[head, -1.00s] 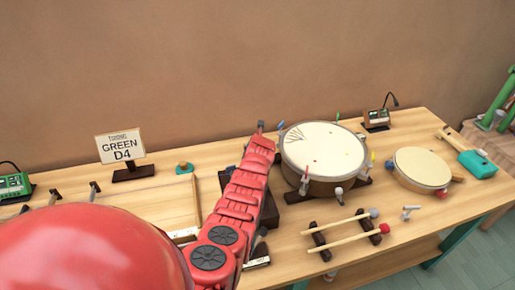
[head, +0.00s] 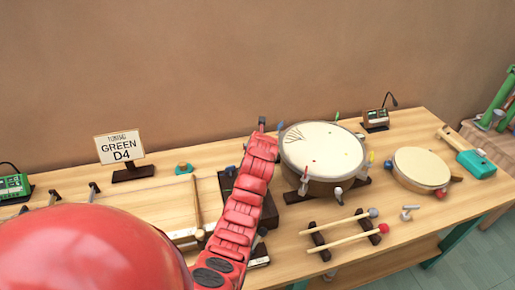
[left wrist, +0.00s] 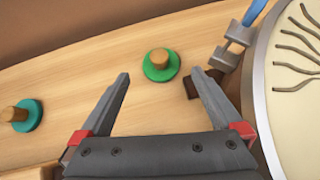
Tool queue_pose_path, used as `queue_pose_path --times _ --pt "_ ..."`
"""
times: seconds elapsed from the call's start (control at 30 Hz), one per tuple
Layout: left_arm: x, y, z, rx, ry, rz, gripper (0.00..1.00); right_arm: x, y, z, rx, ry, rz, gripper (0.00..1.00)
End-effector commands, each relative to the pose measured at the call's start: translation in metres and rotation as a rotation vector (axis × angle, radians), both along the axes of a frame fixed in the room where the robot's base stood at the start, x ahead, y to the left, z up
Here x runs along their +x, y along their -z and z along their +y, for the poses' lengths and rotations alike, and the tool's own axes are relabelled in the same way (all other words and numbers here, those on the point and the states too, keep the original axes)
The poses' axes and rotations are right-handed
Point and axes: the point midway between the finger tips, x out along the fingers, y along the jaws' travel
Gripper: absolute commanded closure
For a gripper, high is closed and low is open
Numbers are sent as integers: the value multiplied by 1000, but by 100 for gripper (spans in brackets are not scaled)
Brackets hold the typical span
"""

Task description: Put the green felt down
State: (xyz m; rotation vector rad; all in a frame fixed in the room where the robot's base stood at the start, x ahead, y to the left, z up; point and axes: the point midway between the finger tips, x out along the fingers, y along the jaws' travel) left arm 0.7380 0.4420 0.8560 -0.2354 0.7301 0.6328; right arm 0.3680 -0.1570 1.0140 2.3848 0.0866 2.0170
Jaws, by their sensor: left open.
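The green felt (left wrist: 160,66) is a round green disc with a brown wooden knob, lying on the wooden table in the left wrist view. My left gripper (left wrist: 161,75) is open, with its two grey fingers spread and the felt showing between and just beyond the fingertips. Nothing is held between the fingers. A teal felt (left wrist: 24,114) with a similar knob lies to the left; it also shows in the head view (head: 184,168). In the head view my red left arm hides the green felt and most of the gripper. My right gripper is out of view.
A large drum (head: 323,152) stands right of my arm, its metal rim and bracket (left wrist: 228,50) close to my right finger in the wrist view. A sign reading GREEN D4 (head: 120,147) stands at the left. Mallets (head: 340,236) and a smaller drum (head: 421,168) lie further right.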

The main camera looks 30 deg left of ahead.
Motion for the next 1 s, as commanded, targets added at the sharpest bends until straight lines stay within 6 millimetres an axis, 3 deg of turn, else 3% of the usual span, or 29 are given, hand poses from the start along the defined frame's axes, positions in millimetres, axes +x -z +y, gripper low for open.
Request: queue_pose_path --times 0.33,0.9,1.0 --pt "-17 -19 -13 0 1 1 0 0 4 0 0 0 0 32" --pt "-17 -21 -13 1 -1 0 0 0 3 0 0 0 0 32" --pt "-17 -30 -13 1 -1 0 0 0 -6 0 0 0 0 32"
